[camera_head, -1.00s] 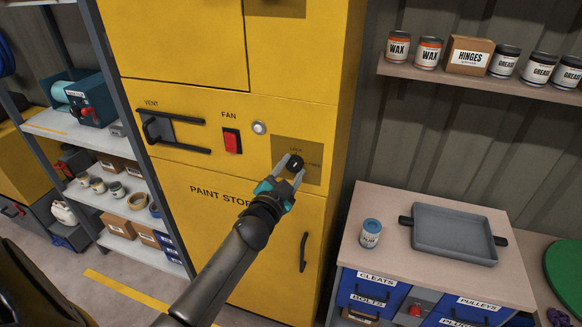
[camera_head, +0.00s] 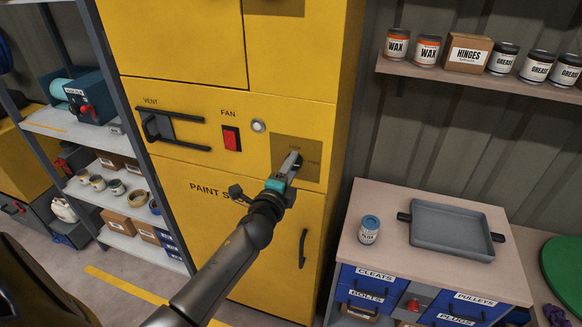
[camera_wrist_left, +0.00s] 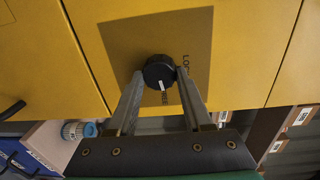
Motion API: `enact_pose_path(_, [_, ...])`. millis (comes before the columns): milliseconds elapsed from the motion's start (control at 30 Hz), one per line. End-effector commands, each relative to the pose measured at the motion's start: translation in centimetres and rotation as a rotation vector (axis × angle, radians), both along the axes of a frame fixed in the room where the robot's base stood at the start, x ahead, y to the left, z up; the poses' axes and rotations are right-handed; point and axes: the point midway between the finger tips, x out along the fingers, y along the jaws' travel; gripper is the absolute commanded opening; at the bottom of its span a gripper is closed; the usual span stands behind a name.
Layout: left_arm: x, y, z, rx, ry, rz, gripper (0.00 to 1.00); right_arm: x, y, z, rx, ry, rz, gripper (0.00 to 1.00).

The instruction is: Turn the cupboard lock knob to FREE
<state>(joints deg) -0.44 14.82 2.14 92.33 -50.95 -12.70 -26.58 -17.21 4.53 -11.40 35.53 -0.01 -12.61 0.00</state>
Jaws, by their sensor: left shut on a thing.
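The round black lock knob (camera_wrist_left: 157,70) sits on a darker square patch (camera_wrist_left: 120,45) of the yellow cupboard (camera_head: 265,170). In the left wrist view its white mark points down the picture, toward a small label, probably FREE; LOCK reads sideways at the knob's right. My left gripper (camera_head: 294,162) is shut on the knob, one finger on each side, as the left wrist view shows (camera_wrist_left: 160,80). In the head view the fingers largely hide the knob. My right gripper is not in view.
A black vent handle (camera_head: 172,130), a red fan switch (camera_head: 231,139) and a black door handle (camera_head: 303,248) are on the cupboard front. A workbench with a grey tray (camera_head: 450,230) and a blue-lidded can (camera_head: 369,230) stands at the right. Shelves (camera_head: 60,125) stand at the left.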

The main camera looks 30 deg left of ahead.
Motion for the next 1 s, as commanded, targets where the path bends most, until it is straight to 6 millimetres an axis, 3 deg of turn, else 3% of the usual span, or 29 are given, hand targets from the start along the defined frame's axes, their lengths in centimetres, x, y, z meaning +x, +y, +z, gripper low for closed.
enact_pose_path(300, [-0.01,-0.03,-0.12,0.134,0.034,0.0,0.0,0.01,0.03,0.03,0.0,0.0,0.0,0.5])
enact_pose_path(900, [-0.03,-0.01,-0.14,0.167,0.042,0.001,0.0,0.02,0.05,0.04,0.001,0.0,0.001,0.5])
enact_pose_path(933, [-0.03,-0.01,-0.14,0.167,0.042,0.001,0.54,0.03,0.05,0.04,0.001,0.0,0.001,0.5])
enact_pose_path(1000, [-0.03,-0.01,-0.14,0.167,0.042,0.0,0.62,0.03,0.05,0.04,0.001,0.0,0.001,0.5])
